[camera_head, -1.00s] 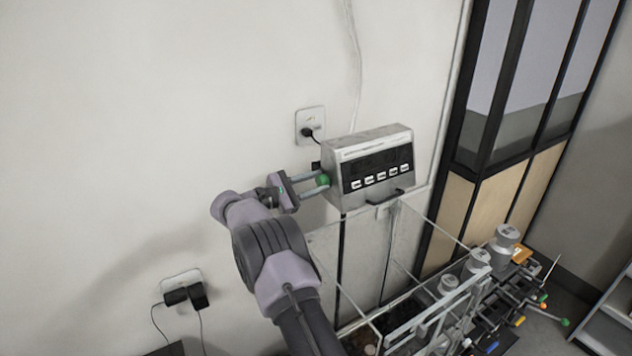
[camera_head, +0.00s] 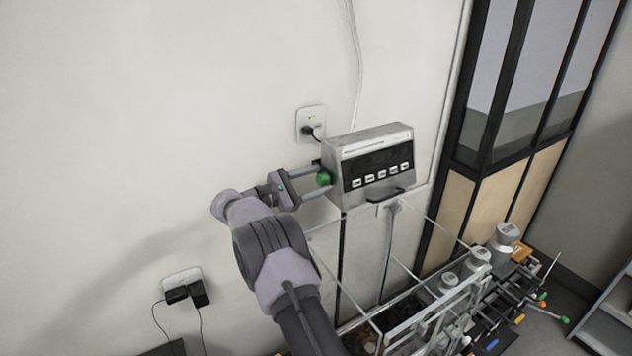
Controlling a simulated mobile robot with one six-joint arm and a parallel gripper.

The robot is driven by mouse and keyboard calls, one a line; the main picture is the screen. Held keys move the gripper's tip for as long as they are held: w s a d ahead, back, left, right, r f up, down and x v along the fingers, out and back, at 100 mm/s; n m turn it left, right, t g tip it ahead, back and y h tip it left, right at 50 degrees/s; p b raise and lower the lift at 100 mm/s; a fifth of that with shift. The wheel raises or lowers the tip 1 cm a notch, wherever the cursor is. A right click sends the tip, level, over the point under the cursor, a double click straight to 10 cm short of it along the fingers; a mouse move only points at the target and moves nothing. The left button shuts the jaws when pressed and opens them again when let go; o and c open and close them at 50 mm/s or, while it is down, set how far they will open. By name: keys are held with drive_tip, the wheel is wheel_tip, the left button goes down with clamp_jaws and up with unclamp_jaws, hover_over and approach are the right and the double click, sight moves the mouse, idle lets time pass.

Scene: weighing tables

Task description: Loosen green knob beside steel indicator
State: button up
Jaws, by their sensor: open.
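The steel indicator (camera_head: 368,166) is a grey box with a dark display and a row of white buttons, mounted above a glass-walled enclosure. The green knob (camera_head: 323,179) sits at its left side. My gripper (camera_head: 318,182) reaches in from the left with its fingers apart, one above and one below the knob. The fingers are open around the knob; whether either one touches it I cannot tell.
Clear panels (camera_head: 340,240) stand below the indicator. Several metal weights (camera_head: 478,261) and a rack with coloured knobs stand at lower right. A wall socket with a black plug (camera_head: 309,128) is above the gripper.

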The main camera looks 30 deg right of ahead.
drive_tip(key=w+a+b, duration=0.1)
drive_tip(key=a+b, duration=0.1)
drive_tip(key=a, duration=1.5)
drive_tip(key=shift+a+b, duration=0.25)
drive_tip(key=shift+b, duration=0.15)
